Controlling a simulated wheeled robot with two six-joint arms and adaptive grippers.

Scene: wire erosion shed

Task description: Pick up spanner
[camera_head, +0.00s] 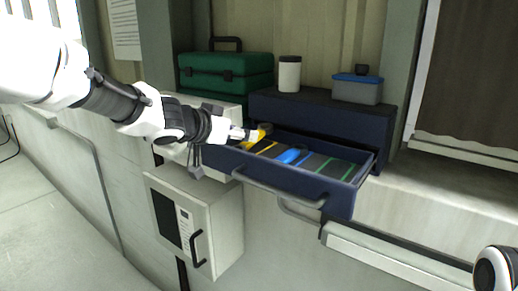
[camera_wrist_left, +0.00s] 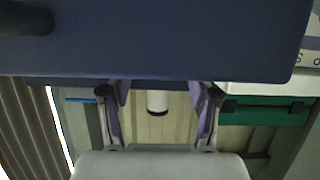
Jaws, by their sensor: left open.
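The drawer (camera_head: 285,185) of a dark blue cabinet is pulled open. Inside it lie a yellow item (camera_head: 257,139), a blue item (camera_head: 290,155) and green strips (camera_head: 338,170); I cannot tell which of these is the spanner. My left gripper (camera_head: 247,133) is above the drawer's left end, close to the yellow item. In the left wrist view, my left gripper (camera_wrist_left: 159,95) has its fingers spread with nothing held between them. A dark blue panel (camera_wrist_left: 160,45) fills the top there. My right gripper is out of view.
On the cabinet (camera_head: 320,108) stand a white canister (camera_head: 289,75) and a grey box with a blue lid (camera_head: 357,92). A white wall unit (camera_head: 217,225) hangs below the drawer. The drawer handle (camera_head: 280,192) sticks out in front.

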